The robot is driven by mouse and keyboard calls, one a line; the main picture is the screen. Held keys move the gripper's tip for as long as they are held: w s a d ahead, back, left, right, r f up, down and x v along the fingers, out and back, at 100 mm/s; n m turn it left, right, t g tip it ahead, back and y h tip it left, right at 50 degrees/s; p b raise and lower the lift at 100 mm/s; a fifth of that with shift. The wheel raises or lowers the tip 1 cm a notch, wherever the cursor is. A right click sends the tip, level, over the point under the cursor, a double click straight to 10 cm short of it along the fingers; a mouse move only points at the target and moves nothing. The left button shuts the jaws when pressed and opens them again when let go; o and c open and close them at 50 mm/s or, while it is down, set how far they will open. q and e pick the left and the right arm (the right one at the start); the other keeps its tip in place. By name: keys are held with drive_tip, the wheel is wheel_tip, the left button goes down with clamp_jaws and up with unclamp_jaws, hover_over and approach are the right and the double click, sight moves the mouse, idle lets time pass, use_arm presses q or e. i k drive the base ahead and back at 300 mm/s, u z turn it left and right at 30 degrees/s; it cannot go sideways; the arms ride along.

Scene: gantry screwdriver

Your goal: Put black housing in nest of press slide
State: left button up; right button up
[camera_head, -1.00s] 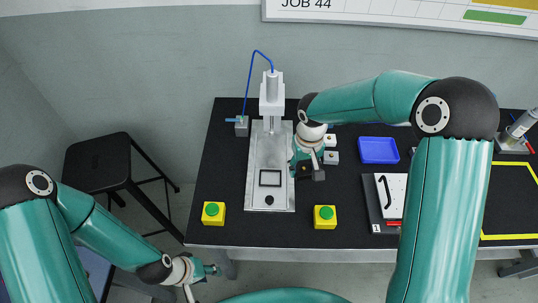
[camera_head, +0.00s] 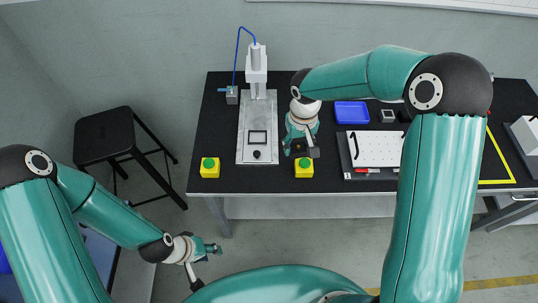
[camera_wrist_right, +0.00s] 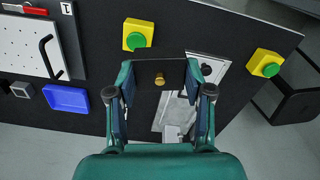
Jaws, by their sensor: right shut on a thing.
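The grey press (camera_head: 242,120) stands at the left of the black table. Its slide nest (camera_head: 258,137) is a dark-rimmed square on the base plate, with a black knob in front. My right gripper (camera_head: 303,146) is shut on the black housing (camera_head: 303,150), right of the nest and apart from it, beside the right yellow button box. In the right wrist view the housing (camera_wrist_right: 148,80) spans the fingers, a brass boss on it; it hides part of the press plate. My left gripper (camera_head: 208,264) is low in front of the table, fingers apart and empty.
Yellow boxes with green buttons stand left (camera_head: 210,168) and right (camera_head: 304,168) near the front edge. A blue tray (camera_head: 352,113), a small grey block (camera_head: 389,116) and a white perforated board (camera_head: 376,149) lie to the right. A black stool (camera_head: 110,133) stands left of the table.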

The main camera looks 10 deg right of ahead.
sight(257, 137)
drive_tip(key=k, duration=0.85)
drive_tip(key=u, duration=0.45)
drive_tip(key=i, duration=1.65)
drive_tip(key=z, duration=0.35)
